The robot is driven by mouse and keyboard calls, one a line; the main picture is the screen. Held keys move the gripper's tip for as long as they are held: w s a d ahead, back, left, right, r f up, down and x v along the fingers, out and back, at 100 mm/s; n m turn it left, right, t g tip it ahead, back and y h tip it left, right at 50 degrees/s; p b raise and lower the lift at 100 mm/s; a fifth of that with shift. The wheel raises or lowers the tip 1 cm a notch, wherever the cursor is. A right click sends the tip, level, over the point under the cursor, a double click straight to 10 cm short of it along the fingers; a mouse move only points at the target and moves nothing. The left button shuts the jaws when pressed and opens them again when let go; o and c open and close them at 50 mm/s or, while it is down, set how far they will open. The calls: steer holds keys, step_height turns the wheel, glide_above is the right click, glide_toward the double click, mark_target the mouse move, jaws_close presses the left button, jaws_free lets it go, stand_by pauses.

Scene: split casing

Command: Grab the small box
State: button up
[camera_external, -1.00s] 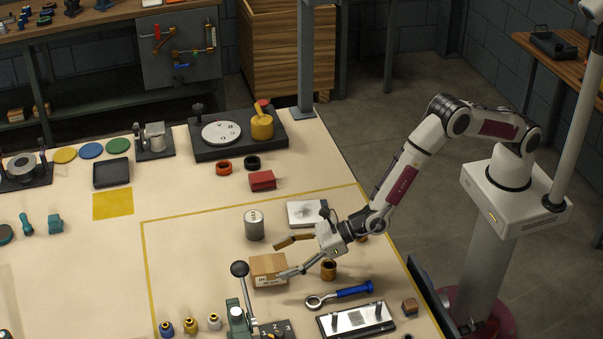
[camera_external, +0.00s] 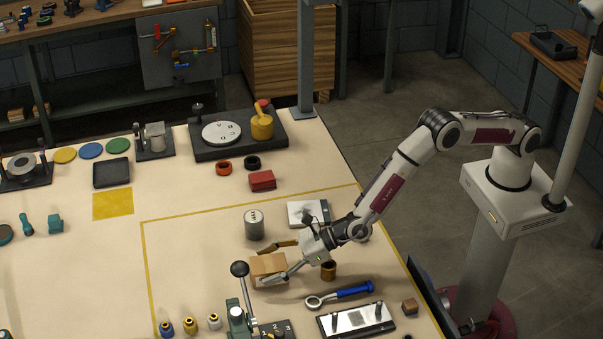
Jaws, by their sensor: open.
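The small box (camera_external: 266,265) is brown cardboard and sits on the table inside the yellow outline. My gripper (camera_external: 280,260) is open, with one finger at the box's far side and the other across its near right side. The box lies between the fingers, partly hidden by the near finger. I cannot tell whether either finger touches it.
A grey cylinder (camera_external: 254,225) stands just behind the box. A brown ring-like part (camera_external: 328,271) and a blue-handled wrench (camera_external: 340,294) lie to the right. A lever device (camera_external: 240,315) with a black knob stands in front. The table left of the box is clear.

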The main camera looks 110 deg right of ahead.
mark_target(268, 264)
stand_by(0.3)
steer(key=c, duration=1.7)
steer(key=shift+r, duration=0.15)
steer(key=shift+c, duration=0.2)
steer(key=shift+r, duration=0.15)
step_height(268, 264, up, 18)
